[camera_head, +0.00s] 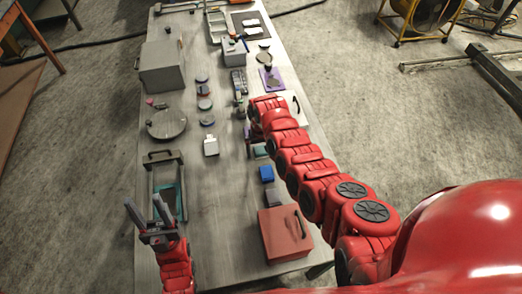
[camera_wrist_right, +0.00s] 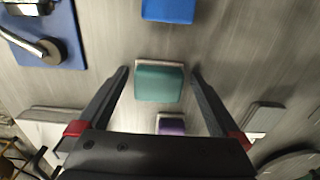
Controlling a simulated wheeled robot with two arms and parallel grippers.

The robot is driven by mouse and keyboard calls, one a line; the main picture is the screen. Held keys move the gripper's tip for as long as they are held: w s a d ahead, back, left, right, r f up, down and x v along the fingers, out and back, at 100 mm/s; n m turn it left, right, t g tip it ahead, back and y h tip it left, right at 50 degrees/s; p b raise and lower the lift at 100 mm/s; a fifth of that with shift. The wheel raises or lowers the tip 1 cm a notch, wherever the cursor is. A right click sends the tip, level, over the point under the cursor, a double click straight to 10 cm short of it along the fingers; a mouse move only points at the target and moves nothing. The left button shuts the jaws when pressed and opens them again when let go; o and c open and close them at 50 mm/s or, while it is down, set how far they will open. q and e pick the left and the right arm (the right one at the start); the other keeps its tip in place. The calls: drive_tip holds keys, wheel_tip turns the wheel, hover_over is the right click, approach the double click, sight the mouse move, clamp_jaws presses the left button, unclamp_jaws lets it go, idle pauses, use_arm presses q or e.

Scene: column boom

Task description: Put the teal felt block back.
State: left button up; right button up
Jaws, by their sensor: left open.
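A teal block (camera_wrist_right: 159,82) with a pale edge lies on the grey table in the right wrist view, between the fingertips in the picture. My right gripper (camera_wrist_right: 159,76) is open above it, with a gap on each side. In the head view a teal-green block (camera_head: 261,151) shows partly beside my right arm, whose gripper is mostly hidden. My left gripper (camera_head: 146,207) is open and empty at the front left, over a grey handled tray (camera_head: 152,177). A teal patch (camera_head: 166,202) shows inside that tray; I cannot tell what it is.
A blue block (camera_head: 266,174) and a red box with a handle (camera_head: 285,234) stand near the right edge. A purple block (camera_wrist_right: 171,124) lies close to the teal one. A round grey disc (camera_head: 166,124) and grey box (camera_head: 163,66) are at left. The middle front is clear.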

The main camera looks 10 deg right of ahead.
sight(261, 150)
drive_tip(key=shift+r, duration=0.35)
wheel_tip(261, 150, up, 8)
drive_tip(key=b, duration=0.3)
wheel_tip(261, 150, up, 4)
drive_tip(key=shift+s+f+p, duration=0.15)
drive_tip(key=shift+f+p, duration=0.05)
drive_tip(key=shift+p, duration=0.95)
